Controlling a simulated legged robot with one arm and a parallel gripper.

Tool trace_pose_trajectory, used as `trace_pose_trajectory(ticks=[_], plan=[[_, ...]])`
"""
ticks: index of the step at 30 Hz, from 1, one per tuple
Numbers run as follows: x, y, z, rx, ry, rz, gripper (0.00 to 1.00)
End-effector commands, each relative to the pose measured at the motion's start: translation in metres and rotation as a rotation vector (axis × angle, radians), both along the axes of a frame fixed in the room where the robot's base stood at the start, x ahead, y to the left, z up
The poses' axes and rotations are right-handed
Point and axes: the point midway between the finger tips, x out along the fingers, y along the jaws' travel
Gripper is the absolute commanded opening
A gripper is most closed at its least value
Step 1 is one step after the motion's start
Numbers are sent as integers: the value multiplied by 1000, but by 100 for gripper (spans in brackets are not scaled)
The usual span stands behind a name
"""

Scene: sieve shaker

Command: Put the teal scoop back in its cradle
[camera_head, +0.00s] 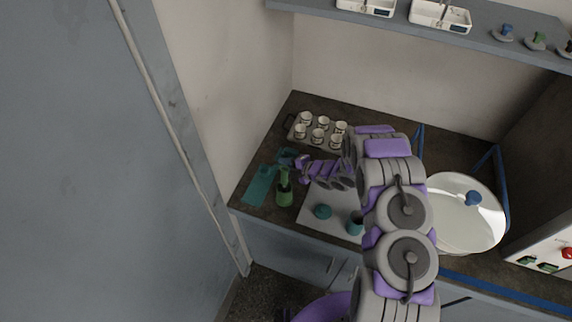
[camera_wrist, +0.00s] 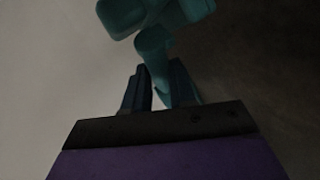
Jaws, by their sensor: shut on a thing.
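The teal scoop (camera_wrist: 152,45) fills the top of the wrist view, and its handle comes down between the two dark fingers. My gripper (camera_wrist: 160,88) is shut on it. In the head view my gripper (camera_head: 300,162) reaches left over the counter, with a teal part of the scoop (camera_head: 286,156) just beyond its tip. A flat teal piece (camera_head: 260,187) lies on the counter below and left of the gripper; I cannot tell whether it is the cradle. The scoop's lower end and any contact with the counter are unclear.
A green bottle (camera_head: 284,190) stands close below the gripper. A tray of several white cups (camera_head: 319,130) is behind. A large white round pan (camera_head: 460,225) is right.

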Motion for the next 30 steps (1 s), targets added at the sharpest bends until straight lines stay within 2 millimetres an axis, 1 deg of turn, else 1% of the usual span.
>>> trace_pose_trajectory(ticks=[12, 13, 21, 22, 30], plan=[[0, 0, -5, 0, 0, 0, 0], [0, 0, -5, 0, 0, 0, 26], [0, 0, -5, -1, 2, 0, 52], [0, 0, -5, -1, 2, 0, 55], [-1, 0, -8, -3, 7, 1, 55]])
